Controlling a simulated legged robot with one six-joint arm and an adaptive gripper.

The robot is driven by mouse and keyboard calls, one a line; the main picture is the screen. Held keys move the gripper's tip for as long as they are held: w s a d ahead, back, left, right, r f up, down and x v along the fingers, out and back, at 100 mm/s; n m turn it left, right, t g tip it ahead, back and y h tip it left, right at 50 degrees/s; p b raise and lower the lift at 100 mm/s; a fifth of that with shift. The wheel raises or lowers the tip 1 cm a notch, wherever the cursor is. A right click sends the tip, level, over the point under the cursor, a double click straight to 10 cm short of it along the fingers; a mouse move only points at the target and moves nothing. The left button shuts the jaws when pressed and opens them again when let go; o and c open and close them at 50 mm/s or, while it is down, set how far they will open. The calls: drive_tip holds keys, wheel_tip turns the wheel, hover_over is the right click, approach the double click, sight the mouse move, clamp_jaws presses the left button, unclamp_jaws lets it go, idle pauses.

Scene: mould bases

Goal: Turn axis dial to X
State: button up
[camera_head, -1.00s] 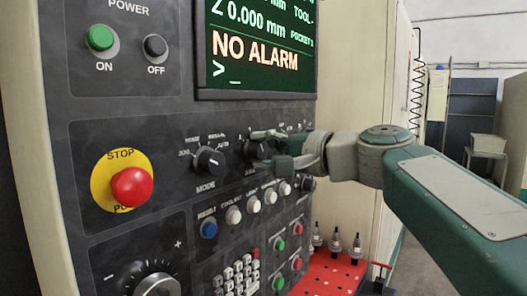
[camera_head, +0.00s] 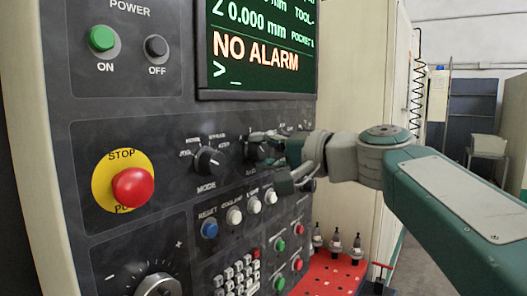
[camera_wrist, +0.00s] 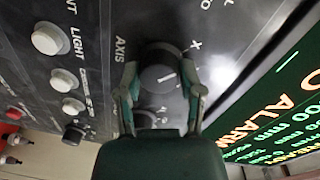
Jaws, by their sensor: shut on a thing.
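The axis dial (camera_wrist: 160,72) is a round black knob with a white mark, on the dark control panel. In the wrist view its mark points right and slightly up. The X label (camera_wrist: 196,44) is printed above and right of the dial, and the mark's line passes below it. My gripper (camera_wrist: 162,92) has one finger on each side of the dial and is shut on it. In the head view the dial (camera_head: 254,151) is partly hidden behind my gripper (camera_head: 277,158). Other position labels beside the dial are hard to read.
The mode dial (camera_head: 208,161) sits left of the axis dial. Below are a blue reset button (camera_head: 209,229) and several white buttons. A red stop button (camera_head: 132,187) is farther left. The screen (camera_head: 257,48) above reads NO ALARM. A red tray (camera_head: 333,275) holds tools below right.

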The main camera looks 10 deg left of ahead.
drive_tip(key=o, duration=1.1)
drive_tip(key=shift+a+f, duration=0.1)
drive_tip(key=shift+f, duration=0.2)
drive_tip(key=shift+o, duration=0.2)
drive_tip(key=shift+r, duration=0.2)
drive_tip(key=shift+s+d, duration=0.15)
drive_tip(key=shift+d, duration=0.3)
drive_tip(key=v, duration=1.1)
